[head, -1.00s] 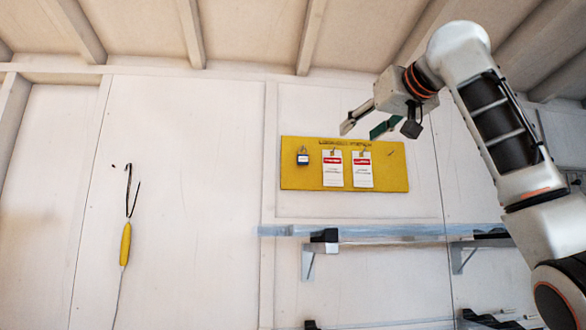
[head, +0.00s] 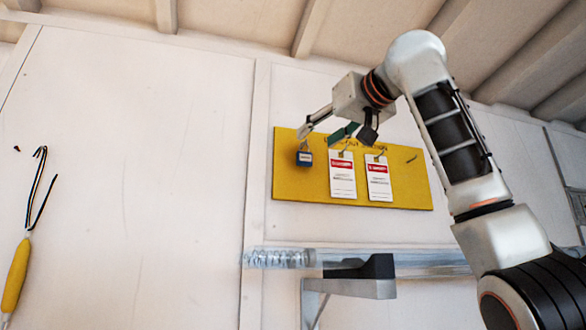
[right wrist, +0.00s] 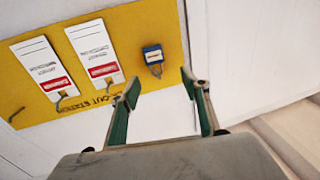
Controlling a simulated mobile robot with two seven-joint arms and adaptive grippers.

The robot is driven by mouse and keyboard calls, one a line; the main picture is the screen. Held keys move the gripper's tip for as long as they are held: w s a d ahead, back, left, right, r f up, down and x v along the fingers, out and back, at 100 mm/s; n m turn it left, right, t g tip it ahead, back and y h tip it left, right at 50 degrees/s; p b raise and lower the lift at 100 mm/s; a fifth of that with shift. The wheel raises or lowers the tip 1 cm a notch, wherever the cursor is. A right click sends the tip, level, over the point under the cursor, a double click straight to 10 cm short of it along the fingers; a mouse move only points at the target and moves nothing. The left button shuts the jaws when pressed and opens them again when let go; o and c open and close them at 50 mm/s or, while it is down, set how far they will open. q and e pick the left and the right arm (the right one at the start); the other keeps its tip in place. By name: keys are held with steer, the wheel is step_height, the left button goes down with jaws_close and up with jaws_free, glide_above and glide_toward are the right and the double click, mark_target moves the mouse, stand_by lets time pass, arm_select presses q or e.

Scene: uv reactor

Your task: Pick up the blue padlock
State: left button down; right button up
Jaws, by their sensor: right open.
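The blue padlock (head: 304,158) hangs at the upper left of the yellow lockout board (head: 290,188) on the white wall. My right gripper (head: 322,130) is open and empty, in front of the board's top edge, close to the padlock in the head view. In the right wrist view the padlock (right wrist: 153,56) shows beyond and between the two green-padded fingers (right wrist: 162,88), nearer the left one in height. A gap shows between padlock and fingertips. My left gripper is not in view.
Two red-and-white tags (head: 342,178) (head: 379,180) hang right of the padlock. Below the board runs a clear tube (head: 430,260) on a grey bracket (head: 350,288). A yellow-handled tool (head: 16,275) hangs at the far left. The wall between is bare.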

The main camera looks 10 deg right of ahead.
mark_target(308, 147)
steer(key=p+x, duration=0.1)
steer(key=x, duration=0.1)
steer(key=p+x, duration=0.3)
steer(key=x, duration=0.2)
steer(key=shift+w+d, duration=0.2)
steer(key=shift+d, duration=0.2)
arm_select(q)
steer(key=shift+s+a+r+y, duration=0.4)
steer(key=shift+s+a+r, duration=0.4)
arm_select(e)
steer(key=c, duration=1.2)
